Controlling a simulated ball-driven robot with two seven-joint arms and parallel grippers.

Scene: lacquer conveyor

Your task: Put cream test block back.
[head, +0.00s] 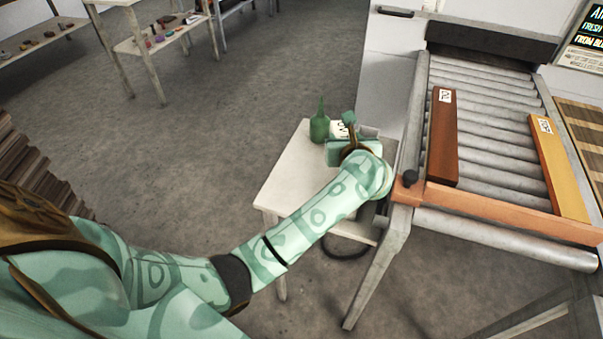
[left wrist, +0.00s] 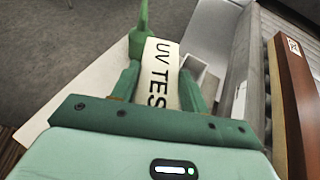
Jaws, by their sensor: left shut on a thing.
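The cream test block (left wrist: 160,75), marked "UV TES…" in black, is between the two green fingers of my left gripper (left wrist: 161,68), which is shut on it. In the head view the block (head: 339,130) shows as a small pale patch beside my left gripper (head: 349,130), over the far end of a small white table (head: 285,190). I cannot tell whether the block touches the table. A small white open-topped box (left wrist: 207,82) is just right of the gripper in the left wrist view. My right gripper is not in view.
A green bottle (head: 319,126) stands close by the block. The roller conveyor (head: 482,125) is to the right, carrying a dark brown panel (head: 443,140) and an orange-yellow panel (head: 558,170). The near half of the white table is clear.

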